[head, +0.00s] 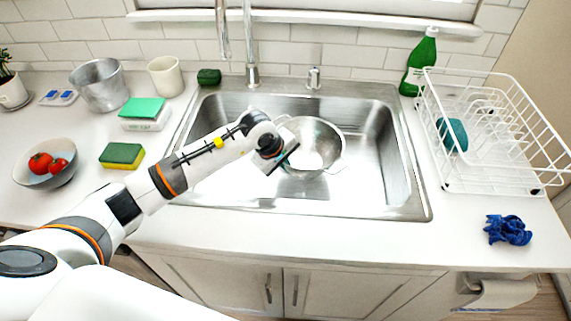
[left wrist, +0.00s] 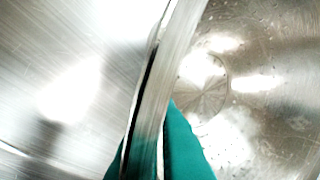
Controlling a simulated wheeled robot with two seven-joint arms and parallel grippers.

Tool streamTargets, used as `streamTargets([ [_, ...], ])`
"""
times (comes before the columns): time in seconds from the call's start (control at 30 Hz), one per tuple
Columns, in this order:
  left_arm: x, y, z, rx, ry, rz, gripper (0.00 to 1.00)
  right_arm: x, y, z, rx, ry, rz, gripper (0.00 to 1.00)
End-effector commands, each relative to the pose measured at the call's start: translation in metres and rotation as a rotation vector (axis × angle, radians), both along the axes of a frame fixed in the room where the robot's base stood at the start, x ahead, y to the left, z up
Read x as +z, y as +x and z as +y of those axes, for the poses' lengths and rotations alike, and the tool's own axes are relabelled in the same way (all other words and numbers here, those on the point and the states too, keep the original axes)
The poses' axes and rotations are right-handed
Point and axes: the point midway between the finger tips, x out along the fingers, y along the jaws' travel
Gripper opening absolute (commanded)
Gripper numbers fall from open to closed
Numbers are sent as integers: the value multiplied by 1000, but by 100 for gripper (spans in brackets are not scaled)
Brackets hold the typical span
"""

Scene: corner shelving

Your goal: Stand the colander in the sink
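The colander (head: 318,140) is a shiny metal bowl with side handles. My left gripper (head: 284,158) reaches in from the left to the colander's near left rim. In the left wrist view the teal fingertips (left wrist: 160,150) lie on both sides of the colander's rim (left wrist: 165,75), closed on it. The colander's inside (left wrist: 230,100) shows at the right there. My right gripper is not in view.
A faucet (head: 251,45) rises behind the sink. A white dish rack (head: 490,185) and green bottle (head: 421,62) stand at the right, a blue cloth (head: 507,230) in front. A sponge (head: 122,156), a tomato bowl (head: 47,178) and a metal pot (head: 100,88) are at the left.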

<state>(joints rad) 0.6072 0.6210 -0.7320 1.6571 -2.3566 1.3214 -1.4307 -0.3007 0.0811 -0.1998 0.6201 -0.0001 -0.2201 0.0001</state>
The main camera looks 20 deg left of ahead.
Motion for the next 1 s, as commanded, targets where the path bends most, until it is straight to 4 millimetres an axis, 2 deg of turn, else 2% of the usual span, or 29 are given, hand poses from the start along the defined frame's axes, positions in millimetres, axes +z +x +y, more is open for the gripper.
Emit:
streamTargets([
  [0.03, 1, 1, 0, 0, -1, -3, 0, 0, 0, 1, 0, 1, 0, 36],
  [0.2, 1, 0, 0, 0, 0, 0, 24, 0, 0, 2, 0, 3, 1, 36],
  [0.57, 6, 0, 0, 1, -1, 1, 24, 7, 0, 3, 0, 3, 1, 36],
  [0.7, 20, -1, 1, 0, 0, 0, 24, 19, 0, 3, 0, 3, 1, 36],
  [0.77, 29, -5, 5, -1, 2, -6, 24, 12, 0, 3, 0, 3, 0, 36],
  [1.0, 80, -25, 16, 0, 2, -6, 24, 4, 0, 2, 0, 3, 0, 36],
])
